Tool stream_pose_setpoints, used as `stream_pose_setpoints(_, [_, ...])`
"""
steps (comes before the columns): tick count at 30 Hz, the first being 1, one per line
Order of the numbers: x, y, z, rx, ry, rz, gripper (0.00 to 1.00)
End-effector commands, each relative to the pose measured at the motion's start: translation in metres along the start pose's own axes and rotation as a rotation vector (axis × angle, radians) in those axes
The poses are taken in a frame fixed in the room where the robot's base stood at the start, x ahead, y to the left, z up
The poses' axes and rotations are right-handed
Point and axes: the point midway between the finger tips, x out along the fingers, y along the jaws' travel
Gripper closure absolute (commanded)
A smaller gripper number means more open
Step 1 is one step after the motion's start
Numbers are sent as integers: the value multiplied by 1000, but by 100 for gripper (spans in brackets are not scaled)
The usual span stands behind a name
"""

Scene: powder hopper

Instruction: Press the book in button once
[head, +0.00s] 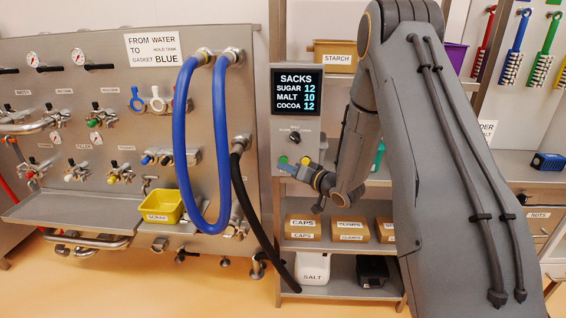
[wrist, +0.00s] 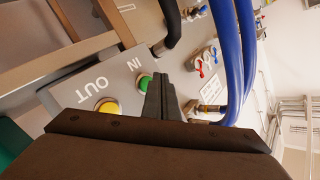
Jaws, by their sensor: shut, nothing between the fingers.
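The book in button is the green button (wrist: 145,83) beside the word IN on a grey panel. It also shows in the head view (head: 283,160), low on the panel under the SACKS display (head: 297,94). The yellow button (wrist: 107,106) beside OUT sits next to it. My gripper (wrist: 161,78) is shut and empty, its fingers pointing at the panel right beside the green button. In the head view my gripper (head: 284,168) is just below the green button. I cannot tell whether the fingertips touch the panel.
A dark dial (head: 295,137) sits above the buttons. Blue hoses (head: 221,140) and a black hose (head: 241,190) hang to the left. Shelves with labelled boxes (head: 303,227) stand below and behind my arm. A yellow scrap bin (head: 161,205) is at lower left.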

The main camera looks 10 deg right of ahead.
Motion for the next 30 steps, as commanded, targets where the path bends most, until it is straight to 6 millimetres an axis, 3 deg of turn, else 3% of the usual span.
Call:
stream_pose_setpoints(15, [-33, -24, 23, 1, -1, 0, 100])
stream_pose_setpoints(30, [-36, -27, 26, 0, 0, 0, 100])
